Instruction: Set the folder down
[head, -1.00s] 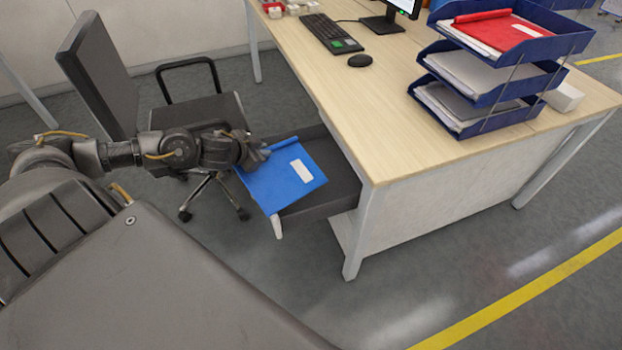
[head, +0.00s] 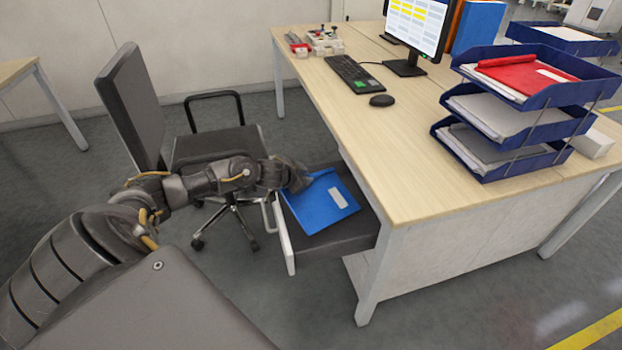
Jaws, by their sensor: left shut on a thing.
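The blue folder (head: 325,208) with a white label is in or just above the open drawer (head: 342,238) under the desk. Whether it touches the drawer bottom cannot be told. My left gripper (head: 300,178) is shut on the folder's far left edge, and its fingers partly hide that edge. The drawer's pale front (head: 286,240) shows to the left of the folder. My right gripper is not in view.
The desk (head: 420,165) overhangs the back of the drawer. On it stand a blue tray stack (head: 500,165) with a red folder (head: 520,75) on top, a keyboard (head: 355,75), a mouse (head: 382,100) and a monitor (head: 417,22). An office chair (head: 215,145) stands left of the drawer.

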